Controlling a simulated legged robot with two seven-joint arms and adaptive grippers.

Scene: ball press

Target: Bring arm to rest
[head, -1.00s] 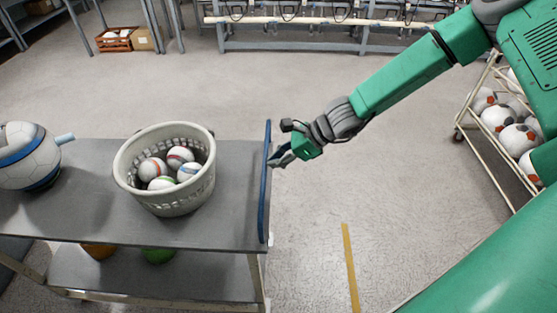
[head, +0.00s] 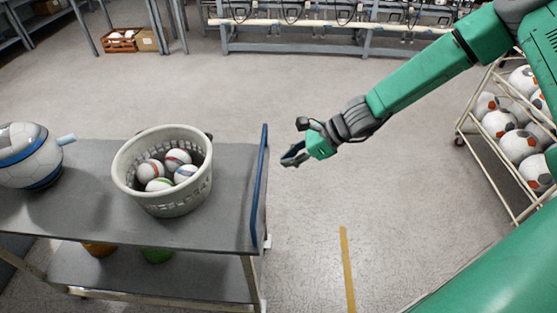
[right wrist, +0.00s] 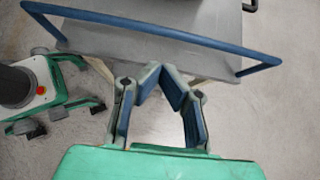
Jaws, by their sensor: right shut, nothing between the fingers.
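My right gripper (head: 292,156) is shut and empty. It hangs in the air over the floor, to the right of the cart's blue handle (head: 259,190) and apart from it in the picture. In the right wrist view its fingers (right wrist: 161,70) come together at the tips with nothing between them, and the blue handle (right wrist: 150,38) crosses beyond them. My right arm reaches in from the upper right. My left gripper is not in view.
The grey cart (head: 90,218) stands at the left, bearing a white basket (head: 170,205) of several small balls and a white-and-blue ball-shaped object (head: 25,160). A rack of footballs (head: 503,123) stands at the right. The floor between is clear, with a yellow strip (head: 347,265).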

